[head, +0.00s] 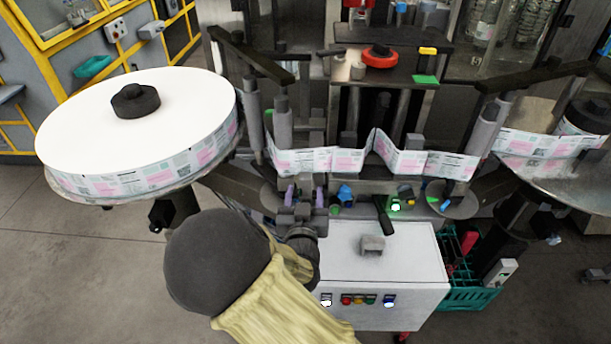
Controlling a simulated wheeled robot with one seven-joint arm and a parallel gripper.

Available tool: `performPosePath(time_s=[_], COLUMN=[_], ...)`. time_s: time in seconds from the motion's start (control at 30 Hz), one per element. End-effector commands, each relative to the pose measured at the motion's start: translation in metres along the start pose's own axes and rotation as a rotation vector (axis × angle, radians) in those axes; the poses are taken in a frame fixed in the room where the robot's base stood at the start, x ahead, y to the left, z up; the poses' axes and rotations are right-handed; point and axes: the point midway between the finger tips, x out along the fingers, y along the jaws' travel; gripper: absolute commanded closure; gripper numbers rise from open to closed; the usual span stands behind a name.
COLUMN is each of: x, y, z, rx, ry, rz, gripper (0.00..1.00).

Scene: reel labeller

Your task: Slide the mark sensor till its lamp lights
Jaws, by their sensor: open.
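My gripper (305,196) is at the machine's front, just below the label web. Its two purple-tipped fingers are apart, with nothing seen between them. A small blue part (345,193) sits just right of the fingers, apart from them. A lit green lamp (396,207) glows further right, beside a black lever (384,215). I cannot tell for sure which of these small parts is the mark sensor. The printed label web (350,160) runs in a zigzag over the rollers above. My wrist and sleeve hide part of the machine's front.
A large label reel (85,125) stands at left, another reel (578,120) at right. A white cabinet (410,262) with coloured buttons is below, with a grey block (372,245) on top. A green crate (470,290) stands at its right. Open floor lies at lower left.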

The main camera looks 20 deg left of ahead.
Motion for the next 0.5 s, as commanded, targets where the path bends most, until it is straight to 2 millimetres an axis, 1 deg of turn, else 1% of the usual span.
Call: performPosePath(time_s=[0.03,0.1,0.23,0.33,0.5], x=[0.010,0.022,0.042,0.051,0.055], y=[0.001,0.001,0.001,0.000,0.000], z=[-0.003,-0.003,-0.002,-0.001,0.000], rx=[-0.001,-0.001,0.000,0.000,0.000], ry=[0.001,0.001,0.001,0.001,0.000], rz=[0.002,0.002,0.002,0.001,0.000], gripper=[0.47,0.47,0.47,0.47,0.47])
